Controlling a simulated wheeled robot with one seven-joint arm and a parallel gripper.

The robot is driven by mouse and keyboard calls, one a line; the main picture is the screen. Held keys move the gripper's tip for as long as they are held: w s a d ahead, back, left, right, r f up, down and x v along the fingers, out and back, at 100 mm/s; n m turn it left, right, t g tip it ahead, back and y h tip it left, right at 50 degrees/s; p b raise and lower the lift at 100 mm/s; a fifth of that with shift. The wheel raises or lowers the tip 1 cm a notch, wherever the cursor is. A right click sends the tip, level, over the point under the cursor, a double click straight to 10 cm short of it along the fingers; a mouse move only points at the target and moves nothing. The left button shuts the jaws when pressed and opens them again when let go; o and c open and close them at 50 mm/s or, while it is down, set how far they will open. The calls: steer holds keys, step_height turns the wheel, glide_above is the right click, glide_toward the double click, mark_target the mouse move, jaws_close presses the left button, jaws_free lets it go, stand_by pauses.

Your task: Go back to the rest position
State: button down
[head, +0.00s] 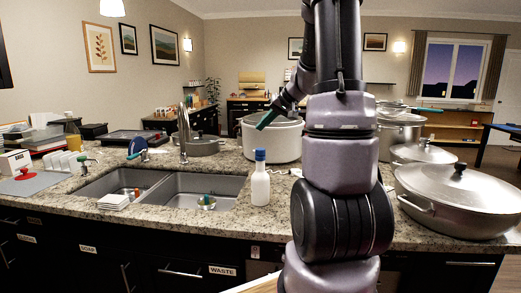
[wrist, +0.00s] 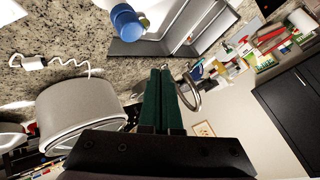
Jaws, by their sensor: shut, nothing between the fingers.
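My gripper (head: 265,122) has green fingers and shows in the head view in front of the large light-grey stockpot (head: 283,142), near its left rim. In the wrist view the two green fingers of my gripper (wrist: 163,75) lie side by side, shut with nothing between them. The stockpot (wrist: 80,115) is at the left of the wrist view, beside the fingers. My arm hides part of the counter and the pot's right side in the head view.
A white bottle with a blue cap (head: 260,180) stands in front of the stockpot. A double sink (head: 205,188) with a tall faucet (head: 183,135) lies to the left. A lidded pan (head: 460,200) stands at the right, with more pots behind it.

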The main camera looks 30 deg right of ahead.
steer(key=shift+a, duration=0.1)
stand_by(0.6)
steer(key=s+a+r+g, duration=0.1)
steer(key=s+a+r, duration=0.3)
steer(key=s+a, duration=0.4)
steer(key=s+a+r+g, duration=0.1)
steer(key=s+a+r, duration=0.4)
steer(key=s+a, duration=0.3)
steer(key=s+m+t+h, duration=0.1)
steer(key=s+h, duration=0.1)
steer(key=s, duration=0.8)
steer(key=shift+d+m+h, duration=0.15)
steer(key=shift+m+h, duration=0.15)
steer(key=shift+h, duration=0.1)
